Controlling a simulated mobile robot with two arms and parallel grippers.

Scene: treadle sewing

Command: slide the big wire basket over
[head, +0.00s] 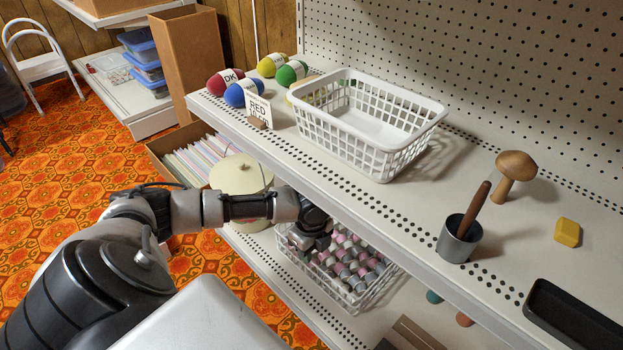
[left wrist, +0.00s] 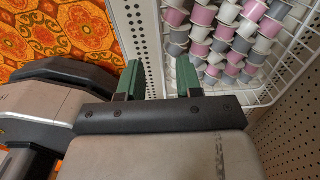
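A white wire basket (head: 385,290) full of pink, white and grey spools stands on the lower shelf; it also shows in the left wrist view (left wrist: 268,98). A larger-looking, empty white basket (head: 362,122) stands on the upper shelf. My left gripper (head: 318,243) is at the upper left part of the lower basket. In the left wrist view its green-padded fingers (left wrist: 160,78) are apart, with the basket's side wall in line with the gap. I cannot tell whether the fingers touch the wall. My right gripper is not in view.
The upper shelf's edge (head: 400,245) overhangs the lower basket. A cream canister (head: 240,178) stands left of that basket, near my left forearm. The upper shelf holds yarn balls (head: 245,92), a metal cup (head: 458,240), a wooden mushroom (head: 514,168) and a black tray (head: 575,315).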

